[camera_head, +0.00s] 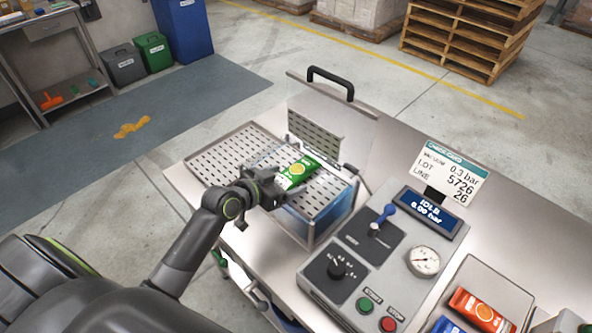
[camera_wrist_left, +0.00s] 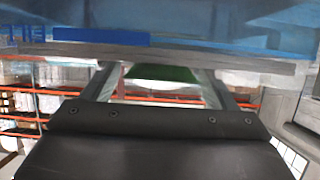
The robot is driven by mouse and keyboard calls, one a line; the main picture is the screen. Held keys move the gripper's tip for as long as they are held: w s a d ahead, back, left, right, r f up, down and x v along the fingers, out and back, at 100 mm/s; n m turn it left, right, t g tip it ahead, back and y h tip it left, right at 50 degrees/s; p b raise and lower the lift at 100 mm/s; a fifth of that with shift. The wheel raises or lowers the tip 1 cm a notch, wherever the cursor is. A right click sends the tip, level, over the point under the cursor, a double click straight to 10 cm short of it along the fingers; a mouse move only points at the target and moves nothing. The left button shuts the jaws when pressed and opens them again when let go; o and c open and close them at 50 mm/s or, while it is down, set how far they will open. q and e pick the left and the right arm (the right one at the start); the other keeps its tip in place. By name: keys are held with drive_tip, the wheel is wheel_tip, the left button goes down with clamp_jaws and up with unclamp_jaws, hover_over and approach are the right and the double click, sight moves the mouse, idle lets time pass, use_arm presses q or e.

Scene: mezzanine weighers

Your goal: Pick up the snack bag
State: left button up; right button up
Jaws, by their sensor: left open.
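The green snack bag (camera_head: 297,172), with a yellow-orange emblem, lies on the perforated metal plate (camera_head: 325,192) over a clear tank of blue liquid. My left gripper (camera_head: 283,187) reaches in from the left, at the near-left side of the bag. Its jaws are open. In the left wrist view a green strip, likely the bag (camera_wrist_left: 163,73), shows between the two fingers (camera_wrist_left: 160,75). Whether the fingers touch it cannot be told. An orange bag (camera_head: 478,310) lies in a tray at the lower right. My right gripper does not show.
A control box (camera_head: 380,262) with knob, lever and gauge stands to the right. A sign (camera_head: 450,172) rises behind it. Another perforated plate (camera_head: 228,150) lies left of the tank. Bare steel counter (camera_head: 520,245) shows at right.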

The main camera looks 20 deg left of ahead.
use_arm(q)
drive_tip(key=shift+w+d+f, duration=0.1)
drive_tip(key=shift+w+f, duration=0.05)
drive_tip(key=shift+w, duration=0.1)
drive_tip(key=c, duration=1.1)
